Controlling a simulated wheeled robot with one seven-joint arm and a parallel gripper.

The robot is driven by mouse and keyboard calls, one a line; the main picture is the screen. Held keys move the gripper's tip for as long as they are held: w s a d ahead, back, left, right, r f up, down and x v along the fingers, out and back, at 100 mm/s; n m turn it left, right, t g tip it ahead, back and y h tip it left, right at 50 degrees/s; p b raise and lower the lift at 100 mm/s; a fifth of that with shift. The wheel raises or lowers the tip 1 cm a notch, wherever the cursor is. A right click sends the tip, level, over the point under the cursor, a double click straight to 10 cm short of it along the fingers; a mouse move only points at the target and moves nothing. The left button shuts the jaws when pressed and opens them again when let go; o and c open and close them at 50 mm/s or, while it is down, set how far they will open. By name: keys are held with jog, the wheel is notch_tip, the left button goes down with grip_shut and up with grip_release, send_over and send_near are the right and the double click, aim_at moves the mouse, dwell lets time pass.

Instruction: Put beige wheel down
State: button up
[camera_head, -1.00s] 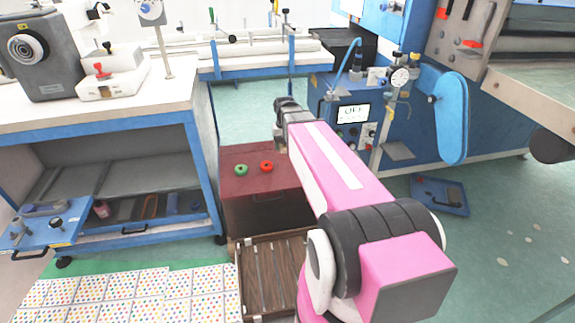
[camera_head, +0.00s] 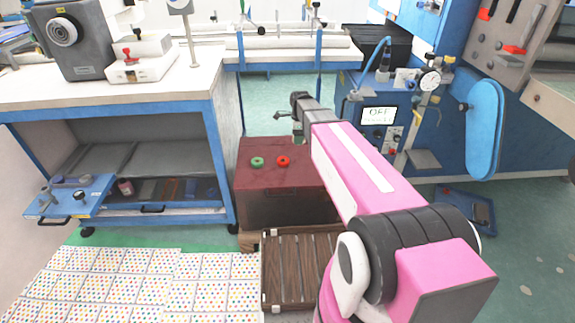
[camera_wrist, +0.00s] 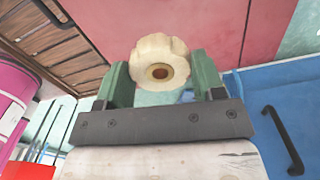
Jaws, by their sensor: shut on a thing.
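The beige wheel (camera_wrist: 153,48), a lobed knob with a brown-centred hole, sits between the two green fingers of my gripper (camera_wrist: 161,68) in the wrist view. The fingers are shut on it. In the head view the arm's far end is beyond the red-brown box (camera_head: 285,205), near its back right; the wheel cannot be made out there. A green wheel (camera_head: 257,162) and a red wheel (camera_head: 283,161) lie side by side on top of the box. In the wrist view a reddish surface (camera_wrist: 225,30) shows behind the wheel.
A slatted wooden case (camera_head: 300,275) lies on the floor before the box. A blue-framed workbench (camera_head: 110,110) stands at left, and a blue machine with a display (camera_head: 377,115) at right. Dotted sheets (camera_head: 150,285) cover the front-left floor. The box top has free room around the wheels.

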jog(key=w+a+f+m, duration=0.1)
jog(key=w+a+m, duration=0.15)
jog(key=m, duration=0.45)
jog(key=s+d+f, duration=0.1)
jog(key=d+f, duration=0.1)
jog(key=d, duration=0.1)
jog(key=s+d+f, duration=0.1)
jog(key=d+f, duration=0.2)
jog(key=d, duration=0.1)
jog(key=s+d+f, duration=0.1)
jog(key=d+f, duration=0.1)
jog(key=d, duration=0.1)
jog(key=shift+d+f, duration=0.2)
jog(key=shift+d, duration=0.05)
jog(key=shift+w+f, duration=0.1)
jog(key=shift+f, duration=1.85)
jog(key=shift+f, duration=0.15)
jog(key=o, duration=1)
